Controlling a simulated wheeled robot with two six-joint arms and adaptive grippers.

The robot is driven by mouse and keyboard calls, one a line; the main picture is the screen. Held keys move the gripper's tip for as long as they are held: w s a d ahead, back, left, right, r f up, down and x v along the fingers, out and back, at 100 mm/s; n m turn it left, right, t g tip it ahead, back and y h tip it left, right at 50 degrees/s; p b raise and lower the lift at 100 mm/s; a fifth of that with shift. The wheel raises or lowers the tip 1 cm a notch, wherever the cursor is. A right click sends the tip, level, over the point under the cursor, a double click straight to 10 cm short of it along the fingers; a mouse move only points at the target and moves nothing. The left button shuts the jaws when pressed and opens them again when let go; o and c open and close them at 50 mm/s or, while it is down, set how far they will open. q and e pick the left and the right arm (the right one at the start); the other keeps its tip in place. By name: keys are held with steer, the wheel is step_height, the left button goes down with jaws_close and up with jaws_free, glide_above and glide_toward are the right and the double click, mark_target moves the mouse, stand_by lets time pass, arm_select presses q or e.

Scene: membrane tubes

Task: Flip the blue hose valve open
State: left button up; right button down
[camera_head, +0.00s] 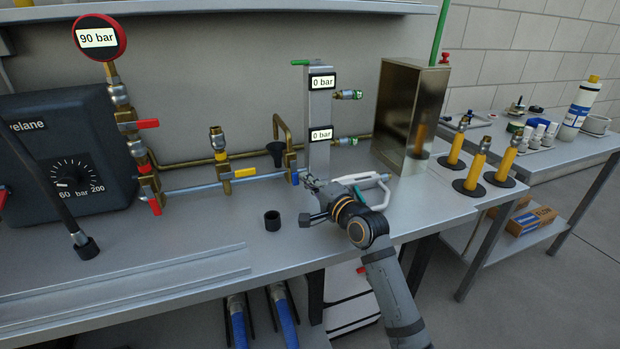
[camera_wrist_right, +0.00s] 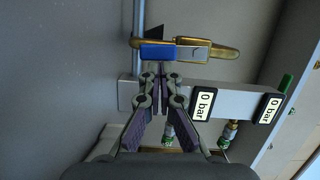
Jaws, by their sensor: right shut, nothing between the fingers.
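The blue hose valve handle (camera_head: 295,177) sits at the foot of the brass pipe (camera_head: 290,150), beside the grey upright post (camera_head: 318,110). In the right wrist view the blue handle (camera_wrist_right: 158,52) lies straight ahead of the fingertips, across the picture on a brass and silver valve body (camera_wrist_right: 192,51). My right gripper (camera_head: 309,182) is shut and empty, low beside the post and just right of the handle. In the wrist view its fingertips (camera_wrist_right: 160,84) are together just short of the handle; whether they touch it I cannot tell. My left gripper is not in view.
Two displays on the post read 0 bar; a round red gauge (camera_head: 99,37) reads 90 bar. Red and yellow (camera_head: 245,172) valve handles are on the pipes at left. A metal box (camera_head: 408,110) stands right of the post.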

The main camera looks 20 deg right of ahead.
steer(key=shift+a+r+m+p, duration=0.1)
steer(key=shift+a+m+p, duration=0.2)
steer(key=shift+p, duration=0.25)
steer(key=shift+s+p, duration=0.15)
steer(key=shift+p, duration=0.15)
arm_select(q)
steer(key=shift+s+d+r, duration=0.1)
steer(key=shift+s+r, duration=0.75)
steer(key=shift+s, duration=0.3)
arm_select(e)
steer(key=shift+f+m, duration=0.3)
steer(key=shift+f, duration=0.4)
steer(key=shift+s, duration=0.1)
steer(key=v, duration=0.7)
steer(key=shift+d+r, duration=0.1)
steer(key=shift+r, duration=0.2)
steer(key=shift+s+d+r, duration=0.1)
steer(key=shift+s+r, duration=0.15)
steer(key=shift+s, duration=0.2)
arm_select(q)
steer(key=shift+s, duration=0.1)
